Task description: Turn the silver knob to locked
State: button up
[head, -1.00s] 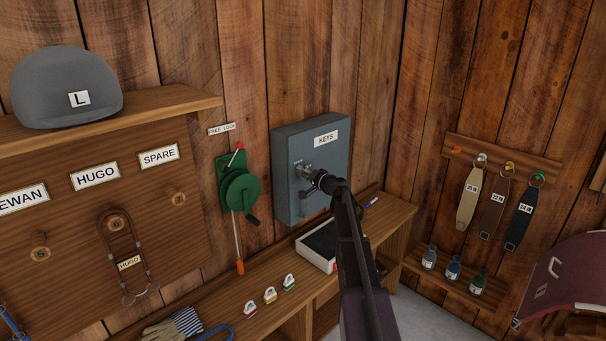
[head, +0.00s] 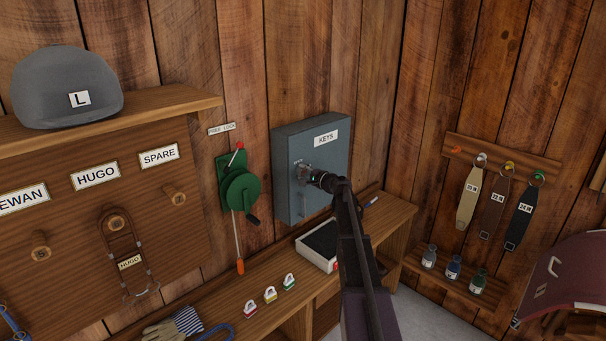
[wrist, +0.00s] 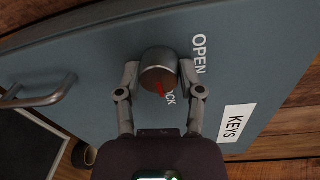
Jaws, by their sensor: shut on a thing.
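The silver knob (wrist: 160,70) is on the front of the blue-grey key cabinet (head: 286,196) marked KEYS. In the wrist view, the words OPEN (wrist: 199,54) and LOCK (wrist: 171,97) are printed beside it; LOCK is partly hidden. A red mark (wrist: 159,90) shows on the knob, near LOCK; its exact pointing is hard to tell. My gripper (wrist: 160,75) is shut on the knob, one finger on each side. In the head view, my gripper (head: 311,174) is at the cabinet front and largely covers the knob.
A cabinet handle (wrist: 39,92) stands out beside the knob. A green winch (head: 239,188) with a crank is on the wall left of the cabinet.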

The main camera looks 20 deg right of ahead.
jog(key=shift+w, duration=0.1)
jog(key=o, duration=1.2)
jog(key=shift+c, duration=0.2)
jog(key=shift+n, duration=0.4)
